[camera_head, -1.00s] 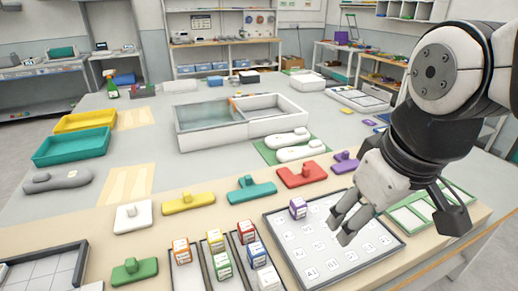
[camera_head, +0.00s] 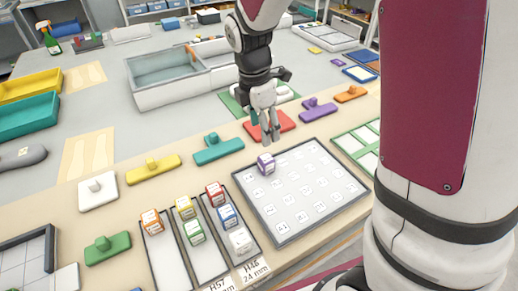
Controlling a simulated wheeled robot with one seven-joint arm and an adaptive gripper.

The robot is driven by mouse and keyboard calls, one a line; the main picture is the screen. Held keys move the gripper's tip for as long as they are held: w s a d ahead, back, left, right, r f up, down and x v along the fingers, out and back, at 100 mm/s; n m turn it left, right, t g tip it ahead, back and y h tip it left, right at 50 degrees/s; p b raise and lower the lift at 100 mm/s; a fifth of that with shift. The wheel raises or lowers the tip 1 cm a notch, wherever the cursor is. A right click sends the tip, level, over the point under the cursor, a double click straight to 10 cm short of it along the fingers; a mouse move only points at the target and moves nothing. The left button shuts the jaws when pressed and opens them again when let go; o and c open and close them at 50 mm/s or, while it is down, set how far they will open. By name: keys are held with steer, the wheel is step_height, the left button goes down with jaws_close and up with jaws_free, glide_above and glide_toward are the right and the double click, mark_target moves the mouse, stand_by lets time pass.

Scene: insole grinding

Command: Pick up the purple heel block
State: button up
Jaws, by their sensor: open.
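The purple heel block (camera_head: 266,164), a small purple cube with a white label on top, sits at the upper left corner of the grey-framed board (camera_head: 277,238) with marked white spots. My gripper (camera_head: 271,139) hangs pointing down, just above and behind the block in the picture. Its fingers are apart and empty, and none seems to touch the block. The gripper hides part of the red handled block (camera_head: 287,121) behind it.
Narrow trays (camera_head: 165,268) of coloured cubes stand left of the board. Teal (camera_head: 217,151), yellow (camera_head: 153,170) and purple (camera_head: 318,110) handled blocks line the area behind. A green-framed panel (camera_head: 347,140) lies to the right.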

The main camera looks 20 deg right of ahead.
mark_target(266, 158)
steer(key=f, duration=0.4)
steer(key=d+f, duration=0.1)
steer(key=f, duration=0.8)
steer(key=shift+w+d+p, duration=0.2)
steer(key=shift+d+p, duration=0.1)
steer(key=shift+p, duration=0.05)
steer(key=c, duration=1.3)
